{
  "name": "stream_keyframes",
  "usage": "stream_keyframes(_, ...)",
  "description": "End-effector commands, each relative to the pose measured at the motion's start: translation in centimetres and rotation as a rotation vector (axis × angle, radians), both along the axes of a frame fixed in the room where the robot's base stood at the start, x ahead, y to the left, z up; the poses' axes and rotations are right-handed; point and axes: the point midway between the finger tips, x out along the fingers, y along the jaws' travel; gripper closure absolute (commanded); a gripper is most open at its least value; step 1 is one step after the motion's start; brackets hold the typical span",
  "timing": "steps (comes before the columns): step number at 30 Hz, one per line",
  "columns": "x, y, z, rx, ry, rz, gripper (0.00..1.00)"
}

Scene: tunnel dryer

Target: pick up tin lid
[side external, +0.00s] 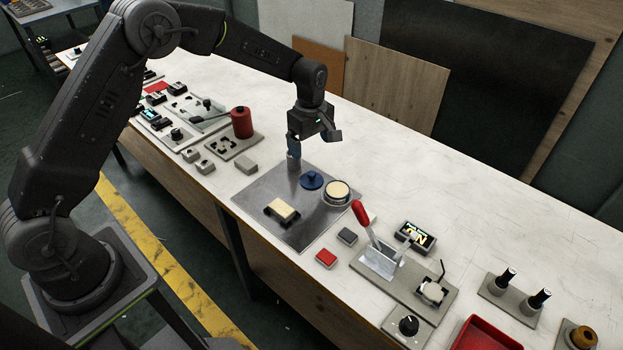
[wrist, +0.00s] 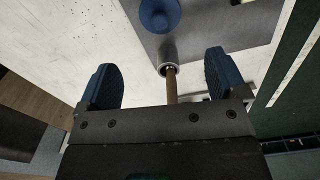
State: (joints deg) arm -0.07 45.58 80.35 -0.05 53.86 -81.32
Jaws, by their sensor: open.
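The tin lid appears to be the round blue piece with a small raised centre (side external: 312,180), lying on the dark grey metal plate (side external: 297,230). In the wrist view the blue disc (wrist: 160,14) is at the top edge, partly cut off, ahead of the fingers. An open round tin with a cream-coloured top (side external: 337,193) stands just right of it. My gripper (side external: 313,139) is above the plate's far edge, up and back from the lid. In the wrist view its two blue-padded fingers (wrist: 164,80) are wide apart, with nothing gripped.
A grey cylinder with a brown rod (wrist: 168,68) shows between and beyond the fingers. A cream block on a dark holder (side external: 282,211) lies on the plate. A red-handled lever (side external: 361,214) stands to the right, a red cylinder (side external: 242,122) to the left. The back table strip is clear.

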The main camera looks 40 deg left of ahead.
Motion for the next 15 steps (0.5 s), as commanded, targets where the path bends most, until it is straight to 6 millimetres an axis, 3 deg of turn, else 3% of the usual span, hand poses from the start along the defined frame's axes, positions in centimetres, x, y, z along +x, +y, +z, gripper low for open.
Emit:
stream_keyframes(6,0.0,0.0,-4.1,0.000,0.002,-0.002,0.09)
stream_keyframes(15,-0.1,0.0,-6.5,0.000,0.002,-0.003,0.09)
